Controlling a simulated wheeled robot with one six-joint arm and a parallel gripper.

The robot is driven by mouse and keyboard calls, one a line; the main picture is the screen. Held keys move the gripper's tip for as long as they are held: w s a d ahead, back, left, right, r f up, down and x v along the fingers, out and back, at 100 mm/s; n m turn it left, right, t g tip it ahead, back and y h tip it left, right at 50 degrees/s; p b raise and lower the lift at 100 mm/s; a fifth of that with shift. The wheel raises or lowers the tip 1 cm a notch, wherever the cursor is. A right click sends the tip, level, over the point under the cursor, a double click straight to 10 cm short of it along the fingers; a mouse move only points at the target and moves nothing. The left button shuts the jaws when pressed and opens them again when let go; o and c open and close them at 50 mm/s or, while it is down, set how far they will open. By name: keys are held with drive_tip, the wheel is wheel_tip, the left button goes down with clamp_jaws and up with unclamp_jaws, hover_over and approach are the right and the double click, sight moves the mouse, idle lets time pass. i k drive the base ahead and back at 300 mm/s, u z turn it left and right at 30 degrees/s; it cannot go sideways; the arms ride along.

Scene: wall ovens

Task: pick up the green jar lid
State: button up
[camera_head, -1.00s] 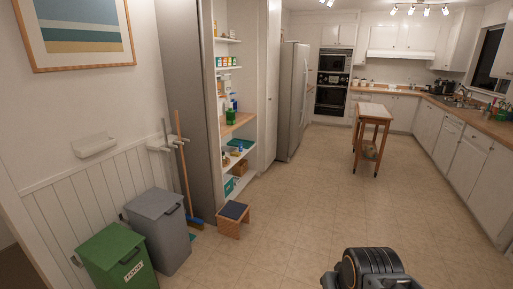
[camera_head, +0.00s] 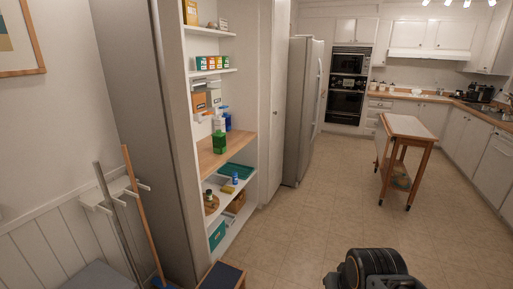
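A green container (camera_head: 219,142) stands on the wooden shelf (camera_head: 238,146) of the open pantry, left of the middle. Its top looks green too, but it is too small to tell whether this is a separate jar lid. I cannot pick out a loose green lid anywhere. A dark part of my own arm shows at the bottom edge, right of centre. My gripper's fingertips do not show, and the pantry is well ahead and to the left of that arm part.
A teal tray (camera_head: 235,171) and small jars sit on the shelf below. A stool (camera_head: 222,277) stands at the pantry's foot, with broom handles (camera_head: 143,205) to its left. A wooden cart (camera_head: 408,142) stands at right. The floor (camera_head: 310,215) between is clear.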

sight(218, 133)
drive_tip(key=i, duration=3.95)
drive_tip(key=u, duration=4.1)
